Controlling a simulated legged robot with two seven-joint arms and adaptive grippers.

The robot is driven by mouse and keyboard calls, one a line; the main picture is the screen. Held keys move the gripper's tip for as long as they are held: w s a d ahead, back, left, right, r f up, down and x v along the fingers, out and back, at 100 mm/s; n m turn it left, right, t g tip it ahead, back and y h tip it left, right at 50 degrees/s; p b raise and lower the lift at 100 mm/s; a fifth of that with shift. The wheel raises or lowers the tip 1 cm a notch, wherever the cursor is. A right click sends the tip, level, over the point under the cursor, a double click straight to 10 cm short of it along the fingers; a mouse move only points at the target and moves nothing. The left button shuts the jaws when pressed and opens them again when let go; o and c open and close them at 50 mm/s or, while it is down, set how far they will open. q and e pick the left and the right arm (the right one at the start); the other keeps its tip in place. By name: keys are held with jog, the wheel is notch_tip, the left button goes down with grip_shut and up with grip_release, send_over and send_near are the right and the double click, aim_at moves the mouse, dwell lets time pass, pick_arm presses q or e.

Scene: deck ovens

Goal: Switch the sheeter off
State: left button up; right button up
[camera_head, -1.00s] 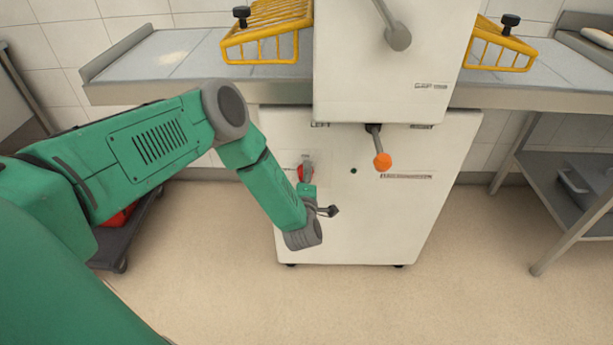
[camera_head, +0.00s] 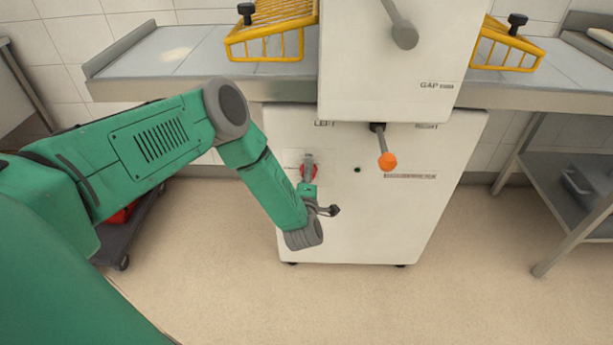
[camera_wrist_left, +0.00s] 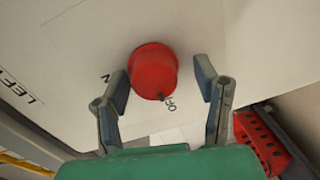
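The sheeter (camera_head: 390,215) is a white machine with a red round switch knob (camera_head: 304,174) on the left of its lower front panel. In the left wrist view the red knob (camera_wrist_left: 150,68) sits between the two fingers of my left gripper (camera_wrist_left: 167,90). The fingers are open, with visible gaps on both sides of the knob. Lettering, partly hidden, reads like "N" on one side and "OFF" on the other; a small dark mark on the knob's edge lies near "OFF". In the head view my left gripper (camera_head: 309,168) is in front of the knob and partly covers it. My right gripper is not in view.
An orange-tipped lever (camera_head: 387,161) and a grey-knobbed lever (camera_head: 404,36) stick out to the right of the switch. Yellow wire guards (camera_head: 270,42) stand over the conveyor table. A metal rack (camera_head: 565,185) is at right, a dark trolley (camera_head: 135,235) at left.

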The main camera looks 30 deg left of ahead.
pick_arm(q)
jog(key=shift+d, duration=0.1)
jog(key=shift+s+d, duration=0.2)
jog(key=f+v, duration=0.1)
jog(key=v, duration=1)
jog(key=shift+s+r, duration=0.25)
jog(key=shift+r, duration=0.15)
jog(key=shift+a, duration=0.1)
